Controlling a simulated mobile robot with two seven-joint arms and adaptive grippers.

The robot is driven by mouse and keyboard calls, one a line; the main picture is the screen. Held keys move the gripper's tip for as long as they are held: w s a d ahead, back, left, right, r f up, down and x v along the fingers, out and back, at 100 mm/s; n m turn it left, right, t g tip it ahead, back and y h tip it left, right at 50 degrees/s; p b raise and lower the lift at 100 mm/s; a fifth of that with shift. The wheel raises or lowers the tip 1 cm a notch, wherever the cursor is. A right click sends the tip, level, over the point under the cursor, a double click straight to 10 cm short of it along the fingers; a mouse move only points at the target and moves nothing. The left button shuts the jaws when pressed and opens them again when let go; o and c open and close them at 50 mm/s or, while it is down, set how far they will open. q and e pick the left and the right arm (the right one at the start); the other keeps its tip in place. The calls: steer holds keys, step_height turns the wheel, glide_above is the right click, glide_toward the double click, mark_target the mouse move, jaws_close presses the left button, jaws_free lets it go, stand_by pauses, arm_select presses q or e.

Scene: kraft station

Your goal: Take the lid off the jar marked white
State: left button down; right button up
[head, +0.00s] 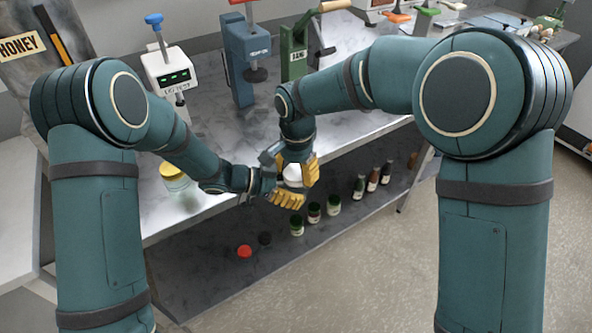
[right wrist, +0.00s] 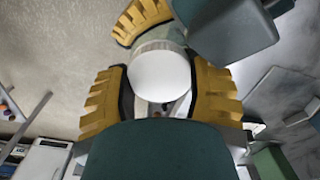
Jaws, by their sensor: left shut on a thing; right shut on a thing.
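A jar with a white lid (head: 293,172) is held between my two grippers just off the bench's front edge, in the head view. In the right wrist view the round white lid (right wrist: 160,77) faces the camera, with the pale clear jar (right wrist: 160,38) behind it. My right gripper (right wrist: 163,88) is shut on the lid, one yellow finger on each side. My left gripper (head: 285,196) is shut on the jar's body below; one of its fingers shows beyond the lid. The lid appears against the jar's top; I cannot tell whether it is loose. No marking is readable.
A yellow-lidded jar (head: 173,172) stands on the marble bench (head: 160,208) at left. Blue and green presses (head: 250,65) stand behind. The lower shelf (head: 200,262) holds several dark-lidded jars (head: 314,212), small bottles (head: 373,177) and a red round item (head: 244,251). The floor in front is clear.

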steer(key=o, duration=1.3)
steer(key=shift+c, duration=0.2)
steer(key=shift+o, duration=0.2)
steer(key=shift+r, duration=2.25)
step_height(320, 180, up, 3)
steer(key=m, duration=0.4)
steer(key=shift+m, duration=0.3)
steer(key=shift+f, duration=3.8)
